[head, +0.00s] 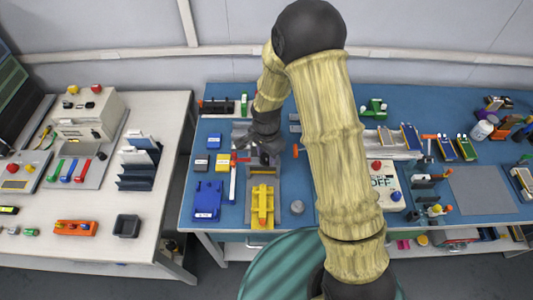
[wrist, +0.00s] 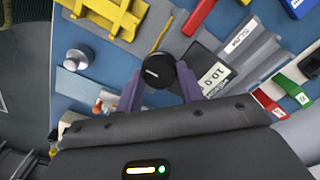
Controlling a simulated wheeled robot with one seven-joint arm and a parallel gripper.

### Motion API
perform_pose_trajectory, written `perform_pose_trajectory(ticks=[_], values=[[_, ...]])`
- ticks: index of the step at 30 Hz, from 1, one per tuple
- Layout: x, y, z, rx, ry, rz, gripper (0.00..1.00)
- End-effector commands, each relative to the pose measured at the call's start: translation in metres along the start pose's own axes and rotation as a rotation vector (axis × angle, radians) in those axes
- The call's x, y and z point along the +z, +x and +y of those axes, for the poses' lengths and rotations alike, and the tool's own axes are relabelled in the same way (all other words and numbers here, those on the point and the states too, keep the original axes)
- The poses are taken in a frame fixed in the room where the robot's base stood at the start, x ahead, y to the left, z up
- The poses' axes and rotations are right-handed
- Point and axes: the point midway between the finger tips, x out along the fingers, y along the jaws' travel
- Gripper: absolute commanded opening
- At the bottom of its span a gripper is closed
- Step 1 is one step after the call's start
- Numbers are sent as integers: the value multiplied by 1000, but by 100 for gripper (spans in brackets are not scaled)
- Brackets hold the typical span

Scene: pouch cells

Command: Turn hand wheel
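A round black knob with a small white mark, which looks like the hand wheel (wrist: 158,70), shows in the wrist view just beyond my gripper. My gripper (wrist: 160,84) has its two purple-grey fingers apart, one on each side of the knob. I cannot tell whether the fingers touch it. In the head view my gripper (head: 260,150) is low over the grey fixture on the blue table, and it and the arm largely hide the knob.
A yellow fixture (head: 262,207), a blue block (head: 208,200) and a grey cylinder (head: 297,207) are nearby. An orange-red handle (head: 295,151) is to the right. A white side table (head: 100,220) stands at left.

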Motion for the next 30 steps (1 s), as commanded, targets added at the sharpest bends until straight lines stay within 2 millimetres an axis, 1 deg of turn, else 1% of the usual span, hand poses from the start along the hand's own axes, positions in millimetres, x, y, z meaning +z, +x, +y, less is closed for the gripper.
perform_pose_trajectory(ticks=[8, 14, 23, 30], values=[[0, 0, 0, 0, -11, 0, 15], [0, 0, 0, 0, -61, 0, 15], [0, 0, 0, -1, -243, 0, 15], [0, 0, -1, -2, -459, 0, 15]])
